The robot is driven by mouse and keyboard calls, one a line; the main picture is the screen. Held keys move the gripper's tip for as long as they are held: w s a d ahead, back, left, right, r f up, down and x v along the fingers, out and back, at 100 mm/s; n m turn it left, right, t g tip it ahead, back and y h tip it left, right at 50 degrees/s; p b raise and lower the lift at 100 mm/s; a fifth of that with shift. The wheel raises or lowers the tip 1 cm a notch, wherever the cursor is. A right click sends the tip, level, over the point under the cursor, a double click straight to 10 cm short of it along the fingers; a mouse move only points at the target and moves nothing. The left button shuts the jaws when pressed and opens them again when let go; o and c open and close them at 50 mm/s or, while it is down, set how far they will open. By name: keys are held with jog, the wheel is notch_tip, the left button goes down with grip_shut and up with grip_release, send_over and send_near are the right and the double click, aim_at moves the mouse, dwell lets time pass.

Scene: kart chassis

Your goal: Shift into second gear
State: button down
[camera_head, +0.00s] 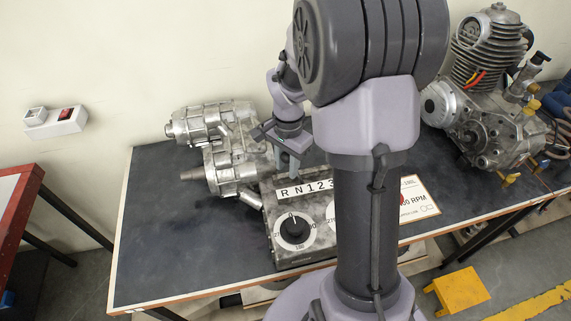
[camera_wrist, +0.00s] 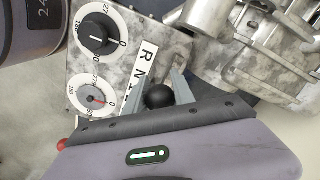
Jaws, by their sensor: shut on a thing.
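The gear selector box (camera_head: 268,226) is a speckled metal box on the workbench, with a white label strip (camera_head: 297,190) reading R N 1 2 3 in the head view. In the wrist view the strip (camera_wrist: 146,60) shows R and N, and my gripper hides its far end. My gripper (camera_head: 292,176) reaches down behind the strip, near its R and N end. In the wrist view the gear lever's round black knob (camera_wrist: 159,97) sits between the two fingers of my gripper (camera_wrist: 163,90), which is shut on it. The lever's shaft is hidden, and its exact gear position cannot be told.
The box carries a black dial knob (camera_head: 294,229) and a gauge (camera_wrist: 90,97). A metal gearbox casing (camera_head: 228,160) stands behind it at the left. An engine (camera_head: 485,100) and a 50 RPM sign (camera_head: 419,193) are at the right. The bench's left part is clear.

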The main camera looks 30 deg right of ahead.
jog(key=s+d+r+t+y+p, duration=0.1)
jog(key=d+y+p, duration=0.3)
jog(key=d, duration=0.4)
jog(key=shift+s+d+r+y, duration=0.15)
jog(key=shift+s+r+y, duration=0.1)
jog(key=shift+s+y, duration=0.4)
jog(key=c, duration=1.1)
grip_release()
jog(key=shift+o, duration=0.2)
jog(key=p+v, duration=0.6)
jog(key=v, duration=1.1)
jog(key=shift+s+r, duration=0.25)
jog(key=shift+s, duration=0.1)
